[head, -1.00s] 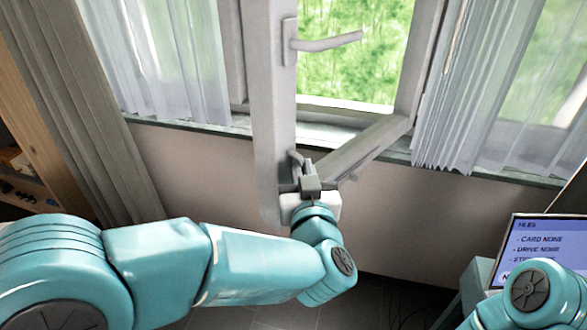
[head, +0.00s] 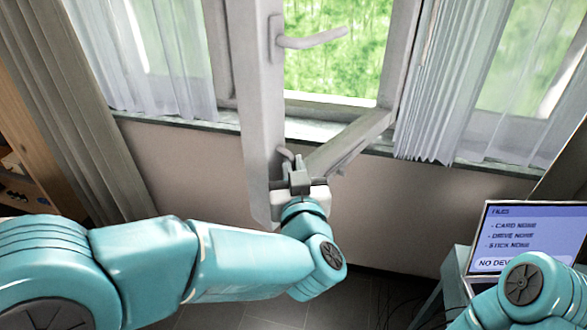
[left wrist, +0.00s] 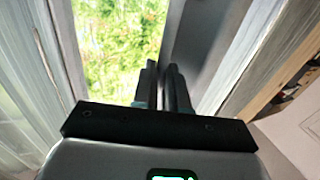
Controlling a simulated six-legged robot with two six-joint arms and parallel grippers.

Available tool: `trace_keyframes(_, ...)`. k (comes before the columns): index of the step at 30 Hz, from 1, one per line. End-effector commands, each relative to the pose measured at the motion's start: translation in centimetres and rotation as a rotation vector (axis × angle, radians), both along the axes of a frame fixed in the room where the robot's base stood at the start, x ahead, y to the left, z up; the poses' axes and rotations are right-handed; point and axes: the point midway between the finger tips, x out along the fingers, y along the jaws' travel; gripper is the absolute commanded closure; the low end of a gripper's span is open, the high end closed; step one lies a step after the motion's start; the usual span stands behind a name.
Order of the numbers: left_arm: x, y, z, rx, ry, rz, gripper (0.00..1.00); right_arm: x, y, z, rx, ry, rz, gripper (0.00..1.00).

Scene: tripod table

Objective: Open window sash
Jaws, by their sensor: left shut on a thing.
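The window sash (head: 261,110) is pale grey and stands swung inward, its free edge toward me and its bottom rail running back to the frame. Its lever handle (head: 315,39) sticks out to the right, high on the free edge. My left gripper (head: 297,168) is at the sash's lower free corner, well below the handle, and is shut on the sash there. In the left wrist view the sash (left wrist: 207,45) rises just right of the two close fingers (left wrist: 163,88). The exact contact is partly hidden. My right gripper is outside the views; only part of that arm shows.
Sheer curtains hang on the left (head: 150,60) and right (head: 440,90) of the window. A sill (head: 190,123) runs under it. A lit screen (head: 520,235) stands on a small table at the right. A wooden shelf (head: 20,130) is at the far left.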

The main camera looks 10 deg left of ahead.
Motion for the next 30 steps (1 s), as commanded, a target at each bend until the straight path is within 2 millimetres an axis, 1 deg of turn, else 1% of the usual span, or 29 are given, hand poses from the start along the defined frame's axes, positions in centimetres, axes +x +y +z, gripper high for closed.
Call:
trace_keyframes(1,0.13,-0.48,0.41,-0.002,-0.01,-0.015,1.0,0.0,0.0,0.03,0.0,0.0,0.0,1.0)
trace_keyframes(2,0.11,-0.5,0.41,-0.002,-0.01,-0.015,1.0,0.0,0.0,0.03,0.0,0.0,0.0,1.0)
trace_keyframes(3,0.09,-0.52,0.41,-0.001,-0.011,-0.016,0.81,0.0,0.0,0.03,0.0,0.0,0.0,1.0)
trace_keyframes(5,0.06,-0.52,0.43,0.0,-0.011,-0.015,0.62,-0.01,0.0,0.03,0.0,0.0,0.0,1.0)
trace_keyframes(30,-0.09,-0.4,0.18,0.002,-0.006,-0.007,0.62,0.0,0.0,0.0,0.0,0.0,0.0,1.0)
